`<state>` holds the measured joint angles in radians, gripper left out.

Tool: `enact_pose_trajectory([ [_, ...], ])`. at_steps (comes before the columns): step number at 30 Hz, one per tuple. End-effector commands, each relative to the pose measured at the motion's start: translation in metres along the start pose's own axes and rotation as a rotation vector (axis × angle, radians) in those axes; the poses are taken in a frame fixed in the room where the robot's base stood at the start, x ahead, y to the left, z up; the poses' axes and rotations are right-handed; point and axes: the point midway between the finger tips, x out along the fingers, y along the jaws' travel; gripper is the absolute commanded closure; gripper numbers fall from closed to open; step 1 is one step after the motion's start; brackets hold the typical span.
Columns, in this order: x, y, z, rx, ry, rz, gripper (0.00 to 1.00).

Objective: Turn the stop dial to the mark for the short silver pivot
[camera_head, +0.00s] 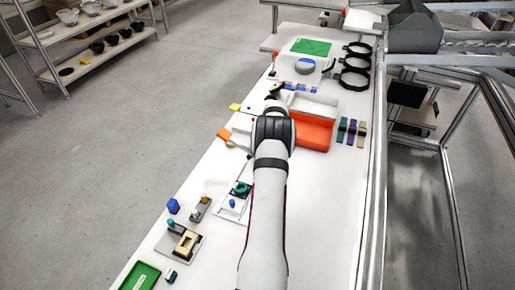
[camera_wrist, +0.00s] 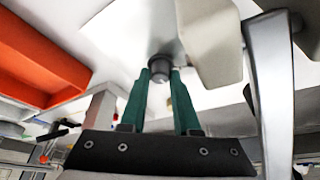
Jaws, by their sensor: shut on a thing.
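In the wrist view my gripper (camera_wrist: 160,78) has green fingers, closed on either side of a short dark grey round knob (camera_wrist: 160,66). The knob lies at the fingertips, against a pale surface; it looks like the stop dial, but no marks can be read on it. In the head view my white arm reaches up the table, and its wrist hides most of the gripper and the knob. I cannot pick out the short silver pivot in either view.
An orange tray (camera_head: 312,133) stands right of my wrist and shows in the wrist view (camera_wrist: 38,55). Pale blocks (camera_wrist: 210,40) and a metal bar (camera_wrist: 270,90) are close to the fingers' right. Black rings (camera_head: 355,78) lie at the table's far right. Small fixtures (camera_head: 184,240) stand front left.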

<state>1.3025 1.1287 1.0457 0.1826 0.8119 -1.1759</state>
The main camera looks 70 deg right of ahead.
Motion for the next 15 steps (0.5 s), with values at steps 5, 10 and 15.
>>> enact_pose_trajectory([
  [5, 0.0002, 0.0015, -0.0002, -0.149, 0.001, -0.063, 1.00],
  [10, 0.0005, 0.0021, -0.0006, -0.287, 0.001, -0.119, 1.00],
  [15, 0.0005, 0.0028, -0.0008, -0.401, 0.000, -0.165, 1.00],
])
